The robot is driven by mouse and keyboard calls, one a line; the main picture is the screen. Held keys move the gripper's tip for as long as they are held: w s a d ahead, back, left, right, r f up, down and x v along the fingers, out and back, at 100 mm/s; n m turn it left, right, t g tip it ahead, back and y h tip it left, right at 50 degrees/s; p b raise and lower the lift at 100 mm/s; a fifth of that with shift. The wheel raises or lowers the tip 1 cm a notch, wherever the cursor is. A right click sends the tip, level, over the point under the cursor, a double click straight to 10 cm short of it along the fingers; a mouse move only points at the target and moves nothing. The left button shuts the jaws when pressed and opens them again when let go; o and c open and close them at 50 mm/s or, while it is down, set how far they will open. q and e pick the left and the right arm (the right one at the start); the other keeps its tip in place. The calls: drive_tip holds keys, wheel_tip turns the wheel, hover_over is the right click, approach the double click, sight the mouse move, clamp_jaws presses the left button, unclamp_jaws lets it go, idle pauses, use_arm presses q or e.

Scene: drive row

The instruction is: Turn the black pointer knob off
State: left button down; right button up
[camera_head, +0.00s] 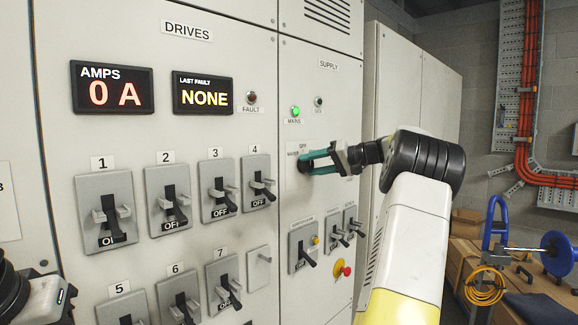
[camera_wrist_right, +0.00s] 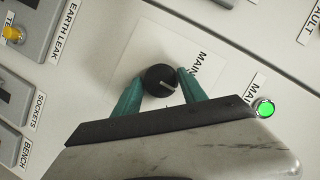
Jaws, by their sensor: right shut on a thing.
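The black pointer knob (camera_wrist_right: 160,80) is round with a pale pointer line, on a white label plate in the right wrist view. The line points to the right, slightly upward, in that view. My right gripper (camera_wrist_right: 161,88) has its teal fingers on both sides of the knob and is shut on it. In the head view my right gripper (camera_head: 308,162) reaches the plate on the supply panel, where "OFF" is printed above; the fingers largely hide the knob there. Part of my left arm shows at the lower left edge; its fingers cannot be made out.
A lit green lamp (camera_head: 295,111) sits above the plate. Below are several lever switches (camera_head: 303,247) and a red push button on yellow (camera_head: 343,269). Numbered drive switches (camera_head: 220,190) fill the left panel.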

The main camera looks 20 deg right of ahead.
drive_tip(key=o, duration=1.2)
drive_tip(key=v, duration=0.7)
drive_tip(key=shift+s+d, duration=0.25)
drive_tip(key=shift+s, duration=0.05)
